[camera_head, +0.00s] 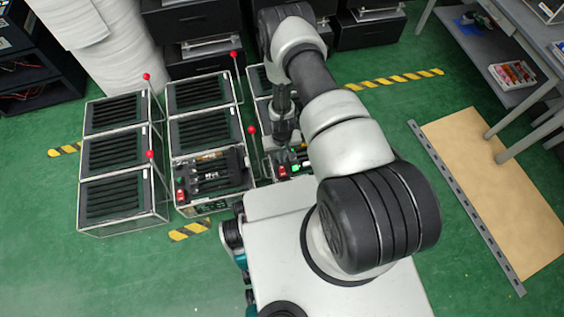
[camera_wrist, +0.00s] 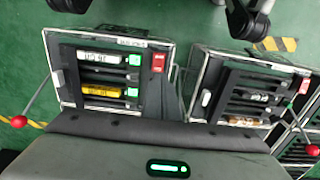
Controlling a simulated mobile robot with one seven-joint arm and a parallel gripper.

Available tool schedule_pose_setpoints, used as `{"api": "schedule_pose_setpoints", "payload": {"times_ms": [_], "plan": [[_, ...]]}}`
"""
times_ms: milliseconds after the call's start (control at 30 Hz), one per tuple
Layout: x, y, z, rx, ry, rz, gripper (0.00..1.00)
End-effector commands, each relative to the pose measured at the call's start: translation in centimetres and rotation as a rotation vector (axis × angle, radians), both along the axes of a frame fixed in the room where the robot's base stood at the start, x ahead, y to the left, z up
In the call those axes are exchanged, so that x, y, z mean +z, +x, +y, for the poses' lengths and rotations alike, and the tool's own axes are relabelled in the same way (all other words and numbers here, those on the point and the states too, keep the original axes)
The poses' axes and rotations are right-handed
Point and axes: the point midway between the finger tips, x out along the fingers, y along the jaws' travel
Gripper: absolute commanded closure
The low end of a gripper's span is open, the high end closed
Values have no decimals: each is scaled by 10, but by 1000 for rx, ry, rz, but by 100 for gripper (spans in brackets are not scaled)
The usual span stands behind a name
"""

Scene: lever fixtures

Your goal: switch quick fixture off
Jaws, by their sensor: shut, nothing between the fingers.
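Several lever fixtures stand in rows on the floor. The front right fixture (camera_head: 292,164) has a red switch and lit green spots; the front middle fixture (camera_head: 210,174) has a red switch and a dark module. Red-ball levers rise beside the fixtures, one near the right fixture (camera_head: 252,129) and one at the left column (camera_head: 150,154). In the wrist view the right fixture (camera_wrist: 105,78) holds a white and a yellow module, with a red-ball lever (camera_wrist: 18,121) slanting outward at its side. My gripper (camera_head: 284,141) is shut and empty, pointing down above this fixture. Its fingertips are hidden in the wrist view.
My arm covers part of the right column. Dark cabinets (camera_head: 197,20) and a white roll (camera_head: 105,50) stand behind. A tan board (camera_head: 495,175) lies at right beside a grey table (camera_head: 500,40). Green floor is open at front left.

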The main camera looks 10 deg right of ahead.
Motion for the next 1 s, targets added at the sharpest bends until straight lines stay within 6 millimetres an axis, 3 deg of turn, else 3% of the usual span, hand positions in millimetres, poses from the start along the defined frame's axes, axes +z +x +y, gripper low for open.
{"api": "schedule_pose_setpoints", "payload": {"times_ms": [100, 267, 1000], "plan": [[21, 1, 0, 0, 0, -1, 100], [31, 0, 0, 0, 0, -1, 100], [32, -9, -11, 9, -25, -17, 100]]}}
